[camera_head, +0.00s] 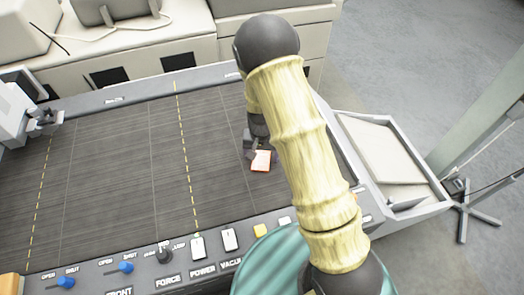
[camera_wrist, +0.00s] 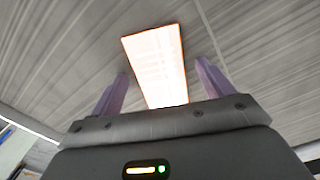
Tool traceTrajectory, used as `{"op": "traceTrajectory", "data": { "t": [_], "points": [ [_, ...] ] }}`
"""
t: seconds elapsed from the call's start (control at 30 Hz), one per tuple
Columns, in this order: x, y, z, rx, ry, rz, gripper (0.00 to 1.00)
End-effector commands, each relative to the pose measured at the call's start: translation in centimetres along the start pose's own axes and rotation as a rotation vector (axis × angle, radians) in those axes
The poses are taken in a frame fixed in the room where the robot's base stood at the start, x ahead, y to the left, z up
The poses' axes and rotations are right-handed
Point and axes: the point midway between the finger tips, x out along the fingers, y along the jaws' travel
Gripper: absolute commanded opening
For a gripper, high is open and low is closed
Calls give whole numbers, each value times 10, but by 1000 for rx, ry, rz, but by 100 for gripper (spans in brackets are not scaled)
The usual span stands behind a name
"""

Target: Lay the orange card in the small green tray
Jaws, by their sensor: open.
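The orange card (camera_head: 261,160) lies on the dark slatted bed of the machine, near its right side, and looks pale with an orange edge. In the wrist view the card (camera_wrist: 155,62) is bright and washed out. My gripper (camera_head: 251,147) is low over the bed at the card, partly hidden behind my arm. In the wrist view my gripper (camera_wrist: 162,70) is open, with one purple finger on each side of the card and a gap to both. The near end of the card is hidden by the gripper body. I cannot make out a small green tray in either view.
A control panel (camera_head: 140,262) with blue knobs and switches runs along the bed's front edge. A pale bin (camera_head: 384,150) with a raised grey rim adjoins the bed's right side. A grey machine head (camera_head: 22,108) stands at the left. The bed's middle (camera_head: 120,165) is clear.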

Motion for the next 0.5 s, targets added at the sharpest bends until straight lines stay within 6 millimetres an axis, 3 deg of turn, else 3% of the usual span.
{"op": "traceTrajectory", "data": {
  "t": [0.4,0.43,0.5],
  "points": [
    [0,0,0,-1,1,0,80],
    [0,0,0,-1,1,0,78],
    [0,0,0,-1,1,0,64]
  ]
}}
